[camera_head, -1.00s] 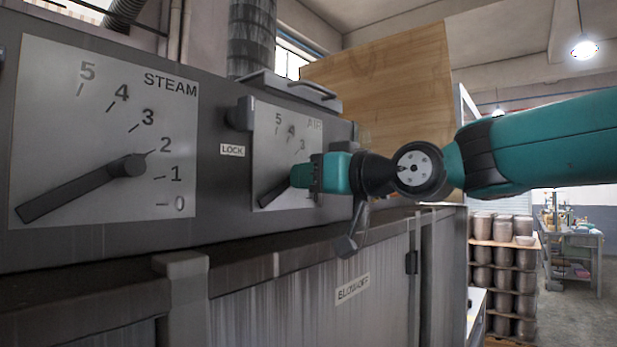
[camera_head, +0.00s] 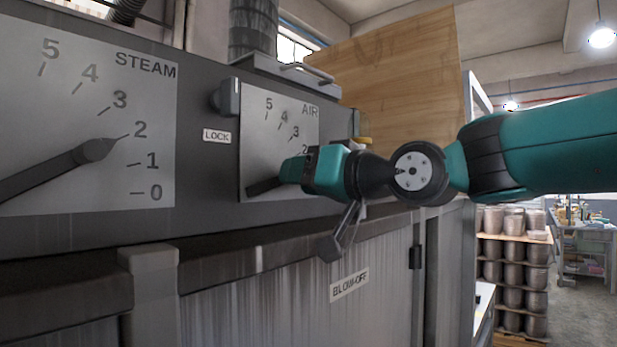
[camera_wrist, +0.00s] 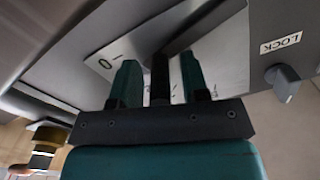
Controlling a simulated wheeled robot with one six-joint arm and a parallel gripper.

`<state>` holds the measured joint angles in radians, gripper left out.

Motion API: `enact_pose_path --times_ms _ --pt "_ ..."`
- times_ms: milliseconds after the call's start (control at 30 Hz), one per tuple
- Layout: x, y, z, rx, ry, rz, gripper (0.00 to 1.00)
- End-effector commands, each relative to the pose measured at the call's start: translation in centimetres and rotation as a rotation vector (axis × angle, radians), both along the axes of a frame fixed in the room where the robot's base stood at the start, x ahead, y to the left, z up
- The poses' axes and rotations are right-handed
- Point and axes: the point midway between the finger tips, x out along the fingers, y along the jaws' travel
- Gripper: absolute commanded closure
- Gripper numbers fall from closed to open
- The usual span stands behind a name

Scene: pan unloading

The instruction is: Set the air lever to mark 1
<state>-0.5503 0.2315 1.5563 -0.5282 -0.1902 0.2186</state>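The air dial (camera_head: 257,125) is a pale plate with a dark lever (camera_head: 262,186) whose long arm points down-left. Marks 2 to 5 show on it; the lower marks are hidden behind my gripper. My gripper (camera_head: 285,172) is at the dial's lower right, over the lever's hub area. In the wrist view my gripper (camera_wrist: 160,82) has its two teal fingers apart, with a dark upright part of the lever (camera_wrist: 160,72) between them and gaps on both sides. The 0 mark (camera_wrist: 105,64) shows left of the fingers. The lever's exact reading is hidden.
The steam dial (camera_head: 150,100) is at left, its lever's short end by 2. A LOCK knob (camera_head: 226,97) sits at the air dial's upper left. A blow-off handle (camera_head: 335,240) hangs below my gripper. Shelves of pots (camera_head: 515,265) stand at right.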

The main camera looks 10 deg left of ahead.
Motion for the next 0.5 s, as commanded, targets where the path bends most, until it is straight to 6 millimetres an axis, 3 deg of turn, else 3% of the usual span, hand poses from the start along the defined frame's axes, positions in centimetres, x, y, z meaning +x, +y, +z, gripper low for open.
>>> enact_pose_path --times_ms 500 --pt "-0.3 -0.86 -0.22 -0.001 -0.001 -0.002 0.56"
